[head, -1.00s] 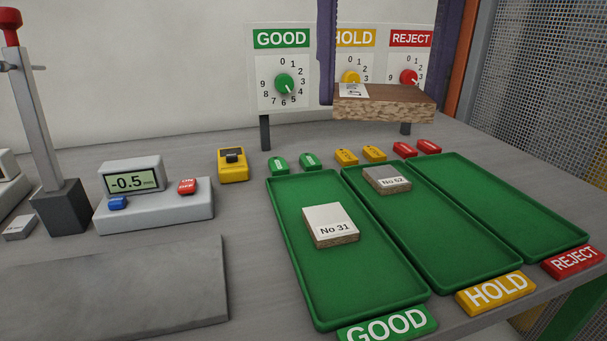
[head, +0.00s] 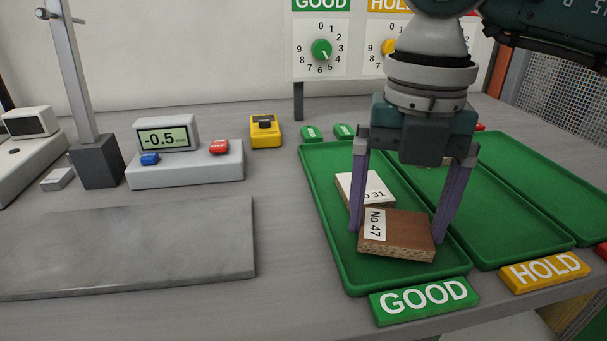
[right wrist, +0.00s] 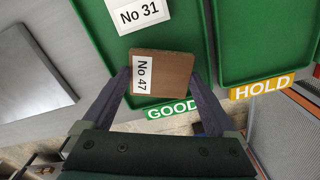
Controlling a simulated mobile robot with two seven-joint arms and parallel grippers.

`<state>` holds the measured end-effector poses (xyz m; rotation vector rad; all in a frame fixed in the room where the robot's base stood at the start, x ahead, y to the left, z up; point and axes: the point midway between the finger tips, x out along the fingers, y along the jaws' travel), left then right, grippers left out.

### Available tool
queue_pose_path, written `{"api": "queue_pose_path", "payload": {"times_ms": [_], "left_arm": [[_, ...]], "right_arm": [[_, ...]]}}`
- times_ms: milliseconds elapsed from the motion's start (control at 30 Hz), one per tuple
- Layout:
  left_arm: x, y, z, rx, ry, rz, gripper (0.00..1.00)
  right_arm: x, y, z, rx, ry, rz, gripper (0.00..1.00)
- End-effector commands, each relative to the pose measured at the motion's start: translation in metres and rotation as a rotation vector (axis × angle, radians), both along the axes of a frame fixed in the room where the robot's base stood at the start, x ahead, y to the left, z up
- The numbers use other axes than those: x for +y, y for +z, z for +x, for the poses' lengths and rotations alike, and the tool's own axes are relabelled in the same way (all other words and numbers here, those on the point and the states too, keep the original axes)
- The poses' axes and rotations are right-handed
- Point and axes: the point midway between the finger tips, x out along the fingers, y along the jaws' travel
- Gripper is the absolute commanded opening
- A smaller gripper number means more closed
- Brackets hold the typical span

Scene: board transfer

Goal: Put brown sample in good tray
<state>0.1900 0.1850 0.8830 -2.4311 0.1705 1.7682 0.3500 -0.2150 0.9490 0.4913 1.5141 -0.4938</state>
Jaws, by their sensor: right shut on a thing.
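The brown sample (head: 405,232), labelled No 47, is between the purple fingers of my right gripper (head: 398,225), which is shut on it. It is over the front part of the good tray (head: 325,195), in front of the white sample No 31 (head: 352,186). I cannot tell whether the brown sample touches the tray floor. In the right wrist view the brown sample (right wrist: 172,75) shows between the fingertips, with the white sample (right wrist: 135,14) beyond it. My left gripper is not in view.
The hold tray (head: 500,225) is just right of the good tray, partly behind my right arm. A gauge with display (head: 168,137), a yellow device (head: 265,131) and a grey slab (head: 130,245) are to the left. The good tray's sign (head: 424,298) stands at its front.

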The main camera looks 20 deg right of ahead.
Motion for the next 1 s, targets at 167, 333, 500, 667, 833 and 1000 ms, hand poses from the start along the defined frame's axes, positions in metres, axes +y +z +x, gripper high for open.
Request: {"api": "queue_pose_path", "payload": {"times_ms": [167,333,500,667,833,1000], "left_arm": [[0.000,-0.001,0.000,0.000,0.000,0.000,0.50],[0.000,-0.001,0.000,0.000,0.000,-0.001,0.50],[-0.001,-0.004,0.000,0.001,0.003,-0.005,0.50],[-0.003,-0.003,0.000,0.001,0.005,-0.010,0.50],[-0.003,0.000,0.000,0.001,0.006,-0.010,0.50],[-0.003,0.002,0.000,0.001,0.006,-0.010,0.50]], "right_arm": [[0.000,-0.011,0.000,-0.002,0.001,0.000,0.38],[0.000,-0.010,0.000,-0.002,0.001,0.000,0.38],[0.000,-0.013,0.000,-0.001,0.001,0.000,0.96],[0.000,-0.013,0.000,-0.001,0.001,-0.001,1.00],[0.000,-0.009,0.000,-0.001,0.001,0.000,1.00],[0.000,0.014,0.001,-0.006,0.001,-0.001,1.00]]}}
